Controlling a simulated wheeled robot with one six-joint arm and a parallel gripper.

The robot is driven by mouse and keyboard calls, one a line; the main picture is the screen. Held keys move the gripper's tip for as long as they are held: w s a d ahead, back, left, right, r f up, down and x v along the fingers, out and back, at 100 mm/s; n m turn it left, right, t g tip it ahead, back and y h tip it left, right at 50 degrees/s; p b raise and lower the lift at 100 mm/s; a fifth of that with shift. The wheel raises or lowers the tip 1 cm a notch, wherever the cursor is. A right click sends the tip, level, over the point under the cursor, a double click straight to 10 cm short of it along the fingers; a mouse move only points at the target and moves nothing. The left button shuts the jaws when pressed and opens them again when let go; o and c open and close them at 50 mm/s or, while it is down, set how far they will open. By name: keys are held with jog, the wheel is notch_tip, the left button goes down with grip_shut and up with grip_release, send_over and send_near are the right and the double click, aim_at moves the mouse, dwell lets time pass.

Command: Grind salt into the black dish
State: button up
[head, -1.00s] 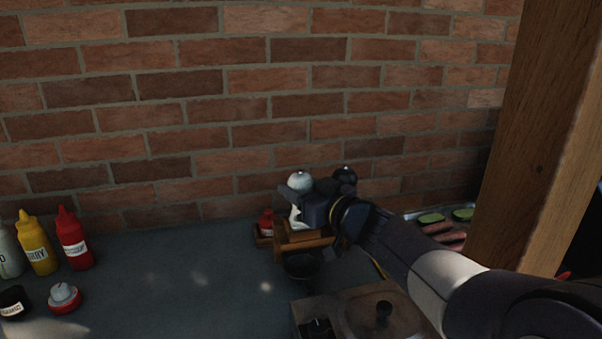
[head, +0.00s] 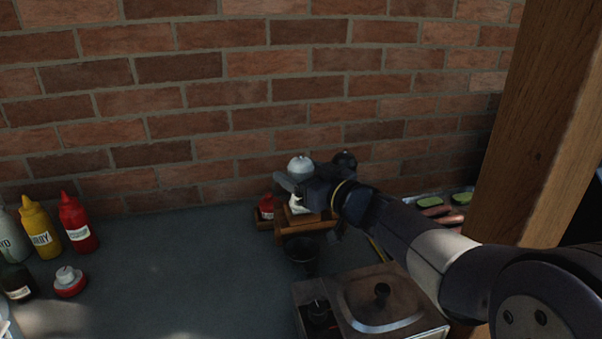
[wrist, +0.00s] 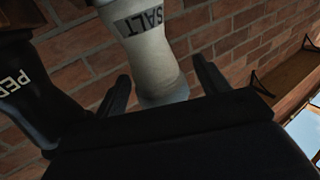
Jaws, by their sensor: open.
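The white salt grinder (head: 300,168), with a silver-white top, stands upright in a wooden rack (head: 290,228) against the brick wall. Its SALT label shows in the wrist view (wrist: 152,48). The black dish (head: 301,254) sits in front of the rack, below my gripper.
A small red container (head: 266,207) sits at the rack's left end. Sauce bottles (head: 77,222) stand at left. A wooden post (head: 535,130) rises at right. The table (head: 185,265) between is clear.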

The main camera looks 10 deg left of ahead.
jog(key=v, duration=1)
jog(key=shift+s+d, duration=0.25)
jog(key=shift+d, duration=0.05)
